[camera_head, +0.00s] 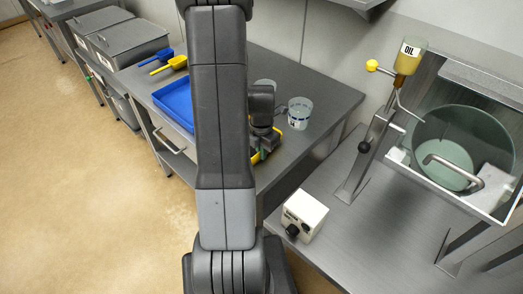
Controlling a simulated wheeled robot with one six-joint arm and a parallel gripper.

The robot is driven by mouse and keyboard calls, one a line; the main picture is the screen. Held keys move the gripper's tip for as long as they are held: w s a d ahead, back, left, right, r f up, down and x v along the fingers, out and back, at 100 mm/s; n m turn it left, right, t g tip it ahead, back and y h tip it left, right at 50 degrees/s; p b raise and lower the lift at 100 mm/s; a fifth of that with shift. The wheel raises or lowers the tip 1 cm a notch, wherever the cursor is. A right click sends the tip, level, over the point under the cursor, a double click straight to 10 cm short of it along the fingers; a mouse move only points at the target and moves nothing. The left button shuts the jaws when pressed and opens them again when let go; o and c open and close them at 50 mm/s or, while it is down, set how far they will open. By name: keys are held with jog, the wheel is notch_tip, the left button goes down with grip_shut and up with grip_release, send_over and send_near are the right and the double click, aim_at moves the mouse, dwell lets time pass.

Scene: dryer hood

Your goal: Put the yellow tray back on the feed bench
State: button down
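My arm stands in the middle of the head view and hides much of the grey metal bench (335,92) behind it. My gripper (265,148) is low over that bench, partly behind my arm. Yellow parts (257,157) show at and below the gripper, close to the bench top. They may be the yellow tray's edge, but most of it is hidden and I cannot tell whether the gripper holds it. The fingers are not clear enough to tell open from shut. I cannot tell which bench is the feed bench.
A blue tray (176,101), a blue scoop (155,59) and a yellow scoop (170,65) lie left on the bench. A clear beaker (300,113) stands right of my gripper. A control box (300,216), drum (462,147) and oil bottle (410,58) are at right.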

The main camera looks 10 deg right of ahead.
jog(key=shift+f, duration=0.2)
jog(key=c, duration=1.6)
grip_release()
jog(key=shift+r, duration=0.1)
notch_tip(320, 180, up, 12)
jog(key=shift+r+b, duration=0.1)
jog(key=shift+b, duration=0.3)
